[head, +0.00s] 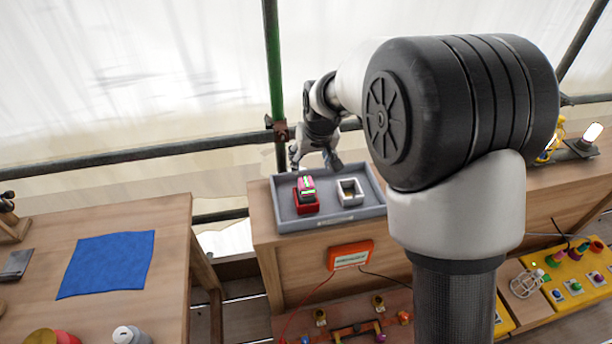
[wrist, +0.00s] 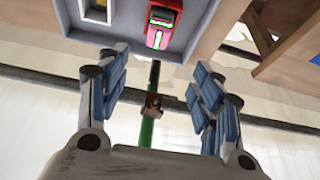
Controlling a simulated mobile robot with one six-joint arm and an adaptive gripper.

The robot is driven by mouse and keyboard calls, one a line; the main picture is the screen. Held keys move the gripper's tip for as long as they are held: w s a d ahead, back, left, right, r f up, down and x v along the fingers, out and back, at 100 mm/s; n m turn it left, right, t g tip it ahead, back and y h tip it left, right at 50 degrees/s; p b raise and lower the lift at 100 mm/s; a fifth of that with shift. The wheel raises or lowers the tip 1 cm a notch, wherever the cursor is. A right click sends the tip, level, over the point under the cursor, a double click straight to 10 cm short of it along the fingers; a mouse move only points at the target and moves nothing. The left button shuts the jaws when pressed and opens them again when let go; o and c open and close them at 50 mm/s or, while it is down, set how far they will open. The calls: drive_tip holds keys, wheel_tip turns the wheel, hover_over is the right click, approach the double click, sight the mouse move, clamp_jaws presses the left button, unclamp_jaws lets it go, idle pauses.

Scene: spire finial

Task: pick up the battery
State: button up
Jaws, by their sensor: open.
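The likely battery (head: 307,184) is a pink block with bright green and dark markings, seated in a red holder (head: 306,205) on the left side of a grey tray (head: 340,216). In the wrist view, the battery (wrist: 163,22) shows at the top centre, beyond the fingertips. My gripper (head: 316,162) hangs beyond the tray's back edge in the head view. In the wrist view, my gripper (wrist: 161,75) has its blue-padded fingers spread wide with nothing between them.
A white square holder (head: 350,192) stands right of the red one in the tray. The tray sits on a wooden bench (head: 300,248). A green upright pole (head: 274,75) and a dark rail (head: 130,156) run behind. A blue cloth (head: 108,263) lies on the left table.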

drive_tip(key=b, duration=0.3)
hover_over(306, 182)
drive_tip(key=s, duration=0.3)
drive_tip(key=f, duration=1)
drive_tip(key=shift+w+d+f, duration=0.1)
drive_tip(key=shift+w+f, duration=0.1)
drive_tip(key=shift+f, duration=0.05)
drive_tip(key=x, duration=0.2)
drive_tip(key=b+x, duration=0.1)
drive_tip(key=x, duration=0.1)
drive_tip(key=b+x, duration=0.1)
drive_tip(key=x, duration=0.1)
drive_tip(key=shift+w+d+f, duration=0.1)
drive_tip(key=shift+w+d, duration=0.05)
drive_tip(key=shift+w, duration=0.2)
drive_tip(key=shift+c, duration=0.4)
clamp_jaws()
